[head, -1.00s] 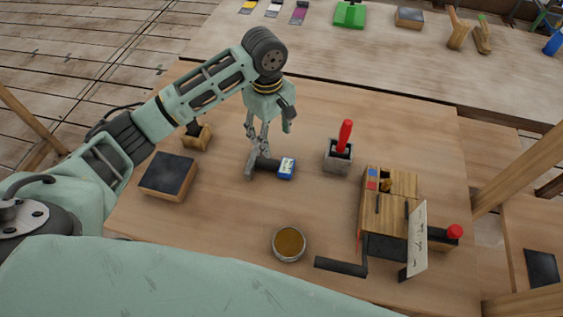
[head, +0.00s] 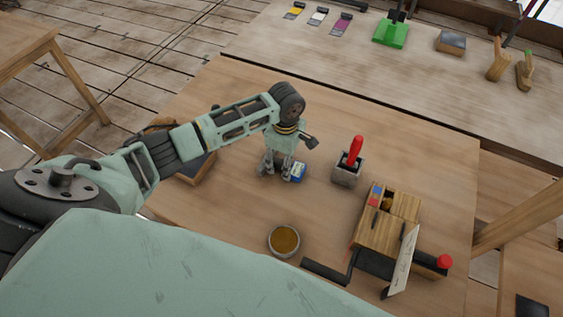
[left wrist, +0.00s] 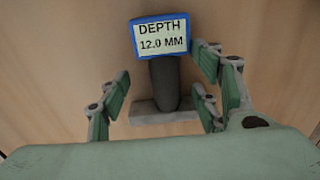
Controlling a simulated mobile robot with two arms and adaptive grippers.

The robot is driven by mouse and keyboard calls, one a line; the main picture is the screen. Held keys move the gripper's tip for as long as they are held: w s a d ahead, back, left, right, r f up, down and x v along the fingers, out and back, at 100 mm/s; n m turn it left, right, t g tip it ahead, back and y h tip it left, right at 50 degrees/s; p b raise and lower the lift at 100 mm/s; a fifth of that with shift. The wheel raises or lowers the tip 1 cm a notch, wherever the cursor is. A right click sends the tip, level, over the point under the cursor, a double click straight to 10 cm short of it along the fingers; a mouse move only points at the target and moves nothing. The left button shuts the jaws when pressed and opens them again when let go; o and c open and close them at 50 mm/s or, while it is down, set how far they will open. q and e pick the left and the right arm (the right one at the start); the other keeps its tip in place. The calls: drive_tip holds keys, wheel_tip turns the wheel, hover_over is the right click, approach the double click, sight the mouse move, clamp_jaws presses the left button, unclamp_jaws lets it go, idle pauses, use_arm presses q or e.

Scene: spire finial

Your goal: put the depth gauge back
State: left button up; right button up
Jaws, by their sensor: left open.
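The depth gauge (left wrist: 160,37) lies on the wooden table. In the left wrist view its blue-framed label reads "DEPTH 12.0 MM", with a dark stem below and a grey crossbar at the stem's lower end. In the head view only its blue end (head: 299,172) shows clearly; my gripper hides the rest. My left gripper (head: 275,170) is down over the gauge. In the left wrist view its open fingers (left wrist: 163,82) stand on either side of the stem, with gaps. My right gripper is not in view.
A wooden block (head: 387,230) with blue and red marks stands at the right, beside a white card (head: 402,262). A grey holder with a red-handled tool (head: 355,152) stands behind it. A round tin (head: 284,241) is in front. A wooden block (head: 196,170) is partly behind my arm.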

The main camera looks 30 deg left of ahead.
use_arm(q)
drive_tip(key=shift+f, duration=0.55)
clamp_jaws()
drive_tip(key=shift+r, duration=0.1)
